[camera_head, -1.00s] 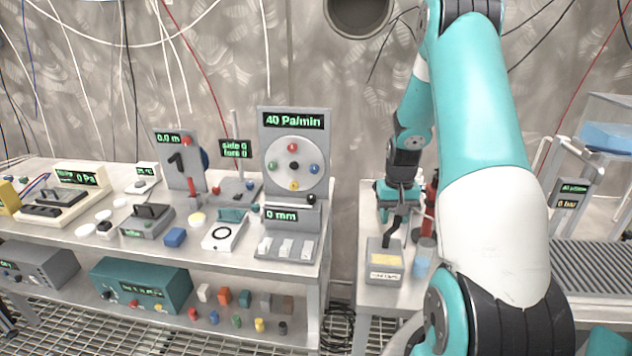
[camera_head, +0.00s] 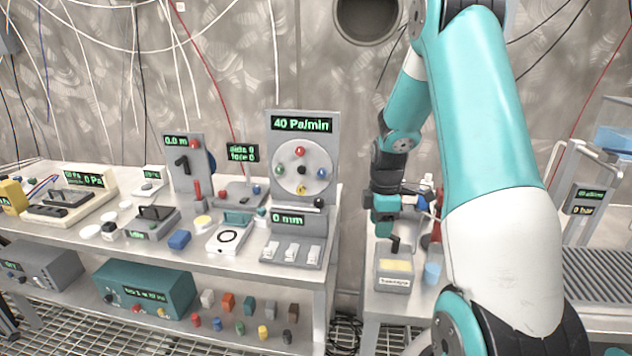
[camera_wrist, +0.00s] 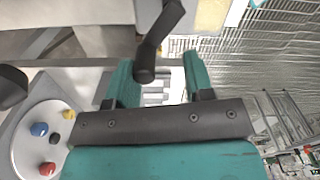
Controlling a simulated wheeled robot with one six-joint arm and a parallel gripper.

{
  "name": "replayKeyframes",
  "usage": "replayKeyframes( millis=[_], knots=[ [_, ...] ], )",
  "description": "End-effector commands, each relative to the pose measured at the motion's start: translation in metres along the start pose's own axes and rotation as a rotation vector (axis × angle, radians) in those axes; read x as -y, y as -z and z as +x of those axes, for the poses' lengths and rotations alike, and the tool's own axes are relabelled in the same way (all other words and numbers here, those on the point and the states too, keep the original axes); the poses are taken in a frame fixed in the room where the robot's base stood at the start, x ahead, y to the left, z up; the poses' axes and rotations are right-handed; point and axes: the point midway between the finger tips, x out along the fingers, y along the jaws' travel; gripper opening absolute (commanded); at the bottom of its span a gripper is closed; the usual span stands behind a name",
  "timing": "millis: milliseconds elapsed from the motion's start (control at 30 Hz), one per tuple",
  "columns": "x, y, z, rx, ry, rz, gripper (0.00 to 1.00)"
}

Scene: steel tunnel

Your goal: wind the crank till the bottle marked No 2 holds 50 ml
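The black crank (camera_head: 395,244) stands on top of a small grey box (camera_head: 394,284) with a pale yellow window, on the right-hand bench. In the wrist view the crank's grip (camera_wrist: 146,72) hangs between my two teal fingers, with a gap on the right side. My gripper (camera_head: 384,228) is just above the box, its fingers apart; it also shows in the wrist view (camera_wrist: 157,82). A clear vessel with blue liquid (camera_head: 432,272) stands just right of the box. I cannot read a No 2 mark or a volume on it.
A dark red item (camera_head: 433,238) and small white and blue items (camera_head: 424,198) stand behind the vessel, partly hidden by my arm. To the left, across a gap, a bench carries a dial panel (camera_head: 303,190) reading 40 Pa/min and three white switches (camera_head: 291,250).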

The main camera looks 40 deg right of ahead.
Motion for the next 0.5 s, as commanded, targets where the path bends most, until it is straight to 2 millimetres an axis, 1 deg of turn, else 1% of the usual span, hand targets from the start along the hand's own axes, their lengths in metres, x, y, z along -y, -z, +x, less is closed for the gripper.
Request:
replayKeyframes(
  millis=[33, 500],
  knots=[
    [-0.003, -0.001, -0.015, 0.001, -0.011, 0.009, 0.46],
    [-0.002, -0.001, -0.115, 0.001, -0.011, 0.014, 0.46]
  ],
)
